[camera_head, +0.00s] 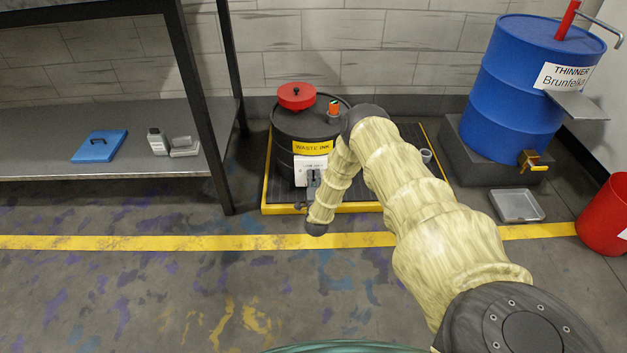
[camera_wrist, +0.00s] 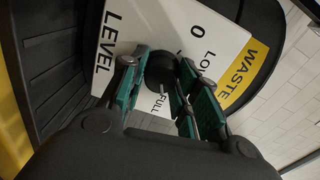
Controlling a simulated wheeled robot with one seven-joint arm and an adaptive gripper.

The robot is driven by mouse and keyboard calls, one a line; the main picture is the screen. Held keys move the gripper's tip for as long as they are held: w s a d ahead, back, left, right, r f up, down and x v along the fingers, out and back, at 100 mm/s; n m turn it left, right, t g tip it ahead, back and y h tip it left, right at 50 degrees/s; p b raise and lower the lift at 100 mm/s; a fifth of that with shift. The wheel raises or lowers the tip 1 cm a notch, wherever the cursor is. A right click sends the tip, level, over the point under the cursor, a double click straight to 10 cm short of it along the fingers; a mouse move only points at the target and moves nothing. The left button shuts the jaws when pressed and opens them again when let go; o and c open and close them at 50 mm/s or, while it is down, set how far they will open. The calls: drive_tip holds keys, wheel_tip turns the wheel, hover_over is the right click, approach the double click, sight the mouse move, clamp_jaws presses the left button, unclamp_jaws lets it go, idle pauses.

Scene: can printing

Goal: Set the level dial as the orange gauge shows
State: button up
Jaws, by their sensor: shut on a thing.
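The black waste ink drum (camera_head: 288,126) stands upright on a tray with a yellow rim in the head view. The orange gauge (camera_head: 334,106) sits on its top; its reading is too small to make out. The white level plate (camera_head: 308,164) is on the drum's front; in the wrist view this plate (camera_wrist: 128,38) reads LEVEL, 0, LOW and FULL, partly covered. My gripper (camera_wrist: 158,82) is shut on the black round level dial (camera_wrist: 160,66) at the plate's middle. The fingers hide the dial's sides, and its setting cannot be told. In the head view my forearm covers part of the drum.
A dark table (camera_head: 180,70) stands left. A red bin (camera_head: 608,215) is far right. The front floor is clear.

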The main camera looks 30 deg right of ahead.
drive_tip(key=shift+w+a+m, duration=0.1)
drive_tip(key=shift+a+m, duration=0.1)
drive_tip(key=shift+m, duration=0.4)
drive_tip(key=o, duration=0.9)
drive_tip(key=shift+a, duration=0.1)
drive_tip(key=shift+o, duration=0.6)
drive_tip(key=shift+d, duration=0.2)
drive_tip(key=v, duration=1.2)
drive_tip(key=shift+d, duration=0.1)
